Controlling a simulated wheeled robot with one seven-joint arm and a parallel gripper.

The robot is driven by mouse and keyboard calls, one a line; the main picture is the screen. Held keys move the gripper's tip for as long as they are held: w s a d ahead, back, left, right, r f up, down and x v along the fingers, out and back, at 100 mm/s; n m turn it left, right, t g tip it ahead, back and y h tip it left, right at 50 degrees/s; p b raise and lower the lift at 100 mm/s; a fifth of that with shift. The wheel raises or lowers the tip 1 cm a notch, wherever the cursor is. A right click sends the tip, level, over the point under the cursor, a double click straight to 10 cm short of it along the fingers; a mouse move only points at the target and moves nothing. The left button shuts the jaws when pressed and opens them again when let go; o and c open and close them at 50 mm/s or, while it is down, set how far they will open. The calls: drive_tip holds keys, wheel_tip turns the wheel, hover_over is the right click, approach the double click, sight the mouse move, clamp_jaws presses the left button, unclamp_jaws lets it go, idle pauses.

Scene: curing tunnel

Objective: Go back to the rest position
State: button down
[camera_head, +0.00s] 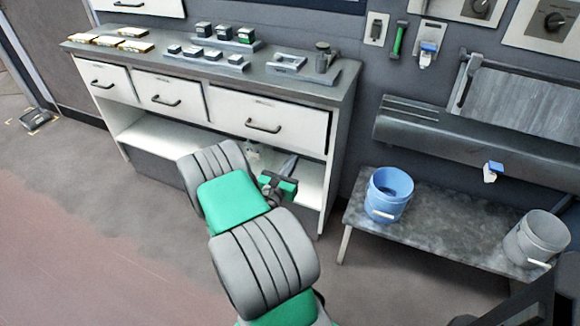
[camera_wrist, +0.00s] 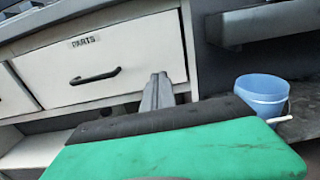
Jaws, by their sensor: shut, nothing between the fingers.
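My gripper (camera_head: 289,166) is in front of the right end of the drawer cabinet, below the countertop and partly hidden behind my own arm. In the wrist view, the fingers of my gripper (camera_wrist: 157,92) are together with nothing between them. They point toward the cabinet front near the right edge of a closed drawer (camera_wrist: 95,62) labelled PARTS. That drawer also shows in the head view (camera_head: 268,112). I cannot tell the exact gap between the fingertips and the cabinet.
The cabinet (camera_head: 348,88) has small blocks and trays on top and open shelves below. To its right, a low bench (camera_head: 440,232) bears a blue bucket (camera_head: 389,196) and a grey bucket (camera_head: 537,238). A dark tunnel-like unit (camera_head: 450,138) is above it.

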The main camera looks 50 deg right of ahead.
drive_tip(key=w+a+r+m+y+p, duration=0.3)
drive_tip(key=a+r+m+y+p, duration=0.25)
drive_tip(key=a+m, duration=0.4)
drive_tip(key=w+a+r+m+y+p, duration=0.3)
drive_tip(key=a+r+m+y+p, duration=0.15)
drive_tip(key=a+r+m, duration=0.5)
drive_tip(key=s+a+r+y+p, duration=0.2)
drive_tip(key=s+a+r+y, duration=0.1)
drive_tip(key=a, duration=0.8)
drive_tip(key=s+a+r+m+y+p, duration=0.1)
drive_tip(key=s+a+r+y, duration=0.3)
drive_tip(key=a, duration=0.8)
drive_tip(key=shift+a+r+m+g+y+p, duration=0.3)
drive_tip(key=shift+r+g+p, duration=0.1)
drive_tip(key=shift+r+p, duration=0.35)
drive_tip(key=shift+f, duration=0.1)
